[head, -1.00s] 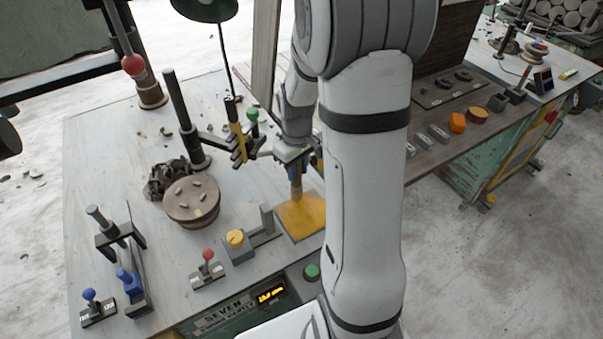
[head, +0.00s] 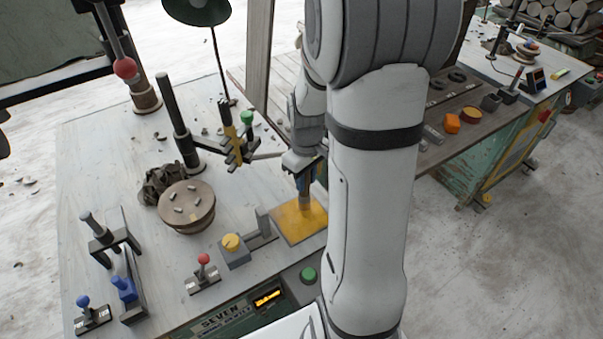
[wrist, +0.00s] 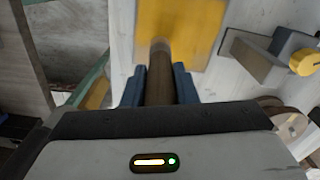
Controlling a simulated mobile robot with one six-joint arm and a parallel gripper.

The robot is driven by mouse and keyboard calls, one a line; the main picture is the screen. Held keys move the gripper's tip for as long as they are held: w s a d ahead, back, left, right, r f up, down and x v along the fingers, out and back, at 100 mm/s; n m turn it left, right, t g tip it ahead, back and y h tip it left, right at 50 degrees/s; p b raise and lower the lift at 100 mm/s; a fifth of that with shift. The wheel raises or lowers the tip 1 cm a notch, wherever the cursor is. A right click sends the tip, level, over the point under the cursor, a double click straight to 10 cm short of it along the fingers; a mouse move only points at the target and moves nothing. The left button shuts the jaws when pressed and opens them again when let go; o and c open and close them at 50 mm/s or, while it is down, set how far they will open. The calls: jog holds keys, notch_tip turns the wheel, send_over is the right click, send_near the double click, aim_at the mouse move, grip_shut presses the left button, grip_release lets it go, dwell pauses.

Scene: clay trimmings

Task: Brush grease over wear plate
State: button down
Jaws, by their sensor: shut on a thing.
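The wear plate (head: 291,222) is a flat yellow square on the front right of the white bench, partly hidden by my arm. In the wrist view its yellow face (wrist: 196,22) fills the top middle. My gripper (head: 305,182) is shut on a brown-handled brush (head: 305,200) and holds it upright over the plate. In the wrist view the brush handle (wrist: 160,82) runs between the blue fingers of my gripper (wrist: 160,85). The brush's end is at the plate; I cannot tell if it touches.
Left of the plate are a grey block with a yellow knob (head: 232,243) and a red-knobbed lever (head: 203,262). A round wooden disc (head: 187,203) bears several small pieces. A black post (head: 180,125) and yellow-black bracket (head: 235,145) stand behind. A shelf with parts lies right.

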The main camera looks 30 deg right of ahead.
jog(key=shift+w+d+f, duration=0.1)
jog(key=shift+w+d, duration=0.1)
jog(key=shift+w, duration=0.5)
jog(key=shift+w+d, duration=0.15)
jog(key=shift+w, duration=0.5)
jog(key=shift+w+d+f, duration=0.1)
jog(key=shift+w+d, duration=0.1)
jog(key=shift+w, duration=0.5)
jog(key=shift+r, duration=0.15)
jog(key=shift+r+p, duration=2.1)
jog(key=shift+r, duration=0.9)
notch_tip(320, 180, up, 3)
jog(key=shift+f+p, duration=0.1)
jog(key=shift+p, duration=0.9)
